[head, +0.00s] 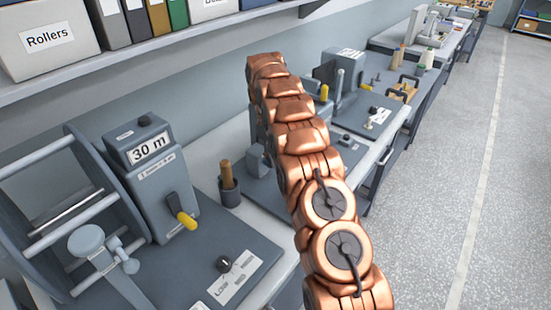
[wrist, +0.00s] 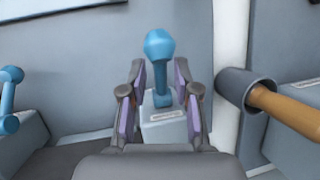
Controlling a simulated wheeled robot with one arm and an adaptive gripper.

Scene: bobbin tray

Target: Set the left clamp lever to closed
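In the wrist view a blue lever (wrist: 161,72) with a round knob stands nearly upright on a pale grey block with a small label too blurred to read. My gripper (wrist: 160,75) is open, with one finger on each side of the lever and a gap showing on both sides. A second blue lever (wrist: 8,100) is cut off at the left edge. I cannot tell from the label which of them is the left clamp lever. In the head view my copper arm hides my gripper and the blue levers.
A dark cup (head: 230,191) with a wooden handle (head: 225,172) stands left of my arm; in the wrist view the cup (wrist: 238,88) is close right of my gripper. A counter box (head: 150,165) reading 30 m has a yellow-tipped lever (head: 186,219). A shelf (head: 150,48) runs above.

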